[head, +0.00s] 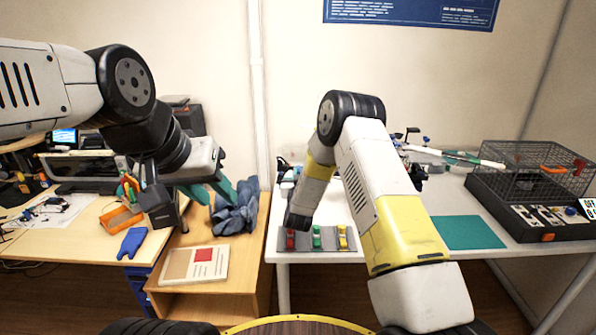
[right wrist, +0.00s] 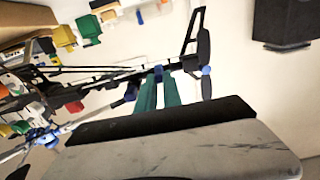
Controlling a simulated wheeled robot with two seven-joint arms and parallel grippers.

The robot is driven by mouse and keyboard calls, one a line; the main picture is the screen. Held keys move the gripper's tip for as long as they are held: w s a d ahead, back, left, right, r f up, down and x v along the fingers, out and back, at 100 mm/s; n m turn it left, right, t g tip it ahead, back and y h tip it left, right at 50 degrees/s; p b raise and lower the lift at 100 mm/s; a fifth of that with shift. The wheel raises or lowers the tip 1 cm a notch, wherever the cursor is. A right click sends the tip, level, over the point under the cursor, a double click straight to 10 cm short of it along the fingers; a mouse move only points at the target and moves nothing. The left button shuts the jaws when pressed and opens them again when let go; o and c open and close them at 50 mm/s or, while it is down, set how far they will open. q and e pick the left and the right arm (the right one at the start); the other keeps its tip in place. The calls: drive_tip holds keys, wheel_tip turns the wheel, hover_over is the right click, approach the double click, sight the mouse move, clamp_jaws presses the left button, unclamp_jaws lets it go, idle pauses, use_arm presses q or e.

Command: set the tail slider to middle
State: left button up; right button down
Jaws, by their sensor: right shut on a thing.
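A grey panel (head: 328,243) on the white table's front edge carries a red slider block (head: 291,239), a green slider block (head: 317,238) and a yellow slider block (head: 342,238). I cannot read which one is the tail slider. In the right wrist view my right gripper's teal fingers (right wrist: 158,85) are close together at a small blue part (right wrist: 158,72) on a thin black frame (right wrist: 110,85). In the head view my own right arm hides these fingers. My left gripper (head: 218,198) is open and empty, in front of a blue-grey cloth (head: 238,212).
A teal mat (head: 467,232) lies on the white table. A wire cage (head: 530,165) and a black switch box (head: 540,218) stand at the right. Slim model parts (head: 455,156) lie behind my right arm. A wooden desk with tools is at the left.

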drive_tip(key=shift+d, duration=0.3)
drive_tip(key=c, duration=1.5)
unclamp_jaws()
drive_tip(key=shift+a, duration=0.1)
